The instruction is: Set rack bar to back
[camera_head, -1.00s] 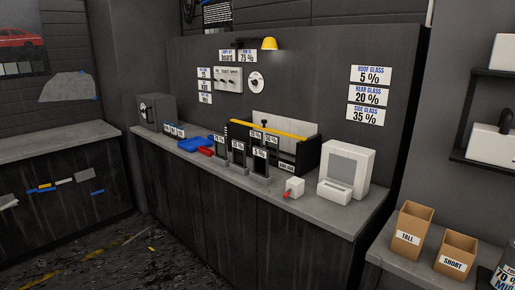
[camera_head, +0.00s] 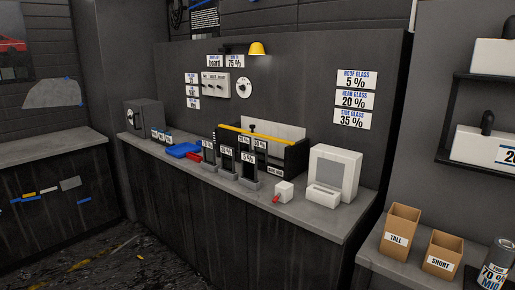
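A black rack (camera_head: 294,160) stands on the grey counter against the dark back panel, with a white board behind it. A yellow bar (camera_head: 272,138) runs along the rack's length near its top. A small black knob (camera_head: 252,127) stands up by the bar. Several dark film cards with white percentage labels (camera_head: 248,157) stand in front of the rack and hide part of it. I cannot tell which position the bar is set to. Neither of my grippers is in view.
A blue tray (camera_head: 183,150) and dark safe (camera_head: 144,116) are left. Cardboard boxes (camera_head: 400,230) stand on the right counter.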

